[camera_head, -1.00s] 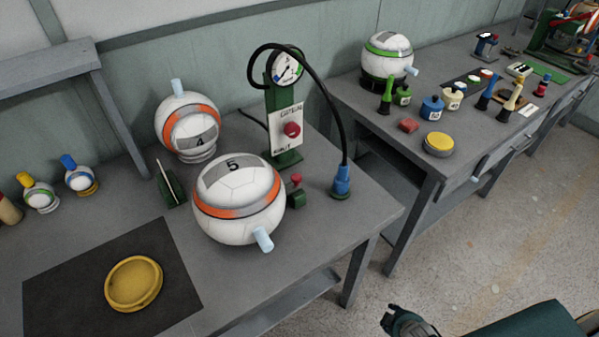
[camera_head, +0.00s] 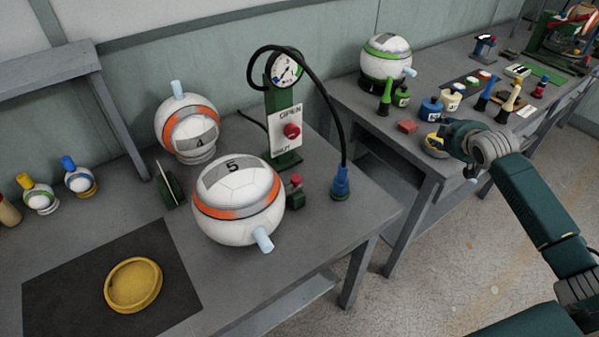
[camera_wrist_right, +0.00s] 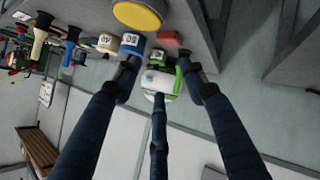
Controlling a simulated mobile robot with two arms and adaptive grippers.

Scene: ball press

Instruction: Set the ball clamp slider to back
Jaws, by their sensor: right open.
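I cannot tell for sure which part is the ball clamp slider. A small green block with a red knob (camera_head: 296,190) stands on the near bench, right of the white and orange ball marked 5 (camera_head: 238,205). Behind it a green stand carries a gauge (camera_head: 286,69) and a white OPEN/SHUT panel with a red knob (camera_head: 291,131). My right gripper (camera_head: 436,140) is over the front edge of the far bench, overlapping the yellow disc in the head view. Its fingers are spread and empty in the right wrist view (camera_wrist_right: 160,85). My left gripper is out of view.
The far bench holds a white and green ball (camera_head: 386,57), a red block (camera_head: 408,126), a yellow disc (camera_wrist_right: 138,14) and a blue weight (camera_wrist_right: 132,43). The near bench has ball 4 (camera_head: 190,133), a black hose (camera_head: 338,120) and a yellow dish (camera_head: 133,284). A gap separates the benches.

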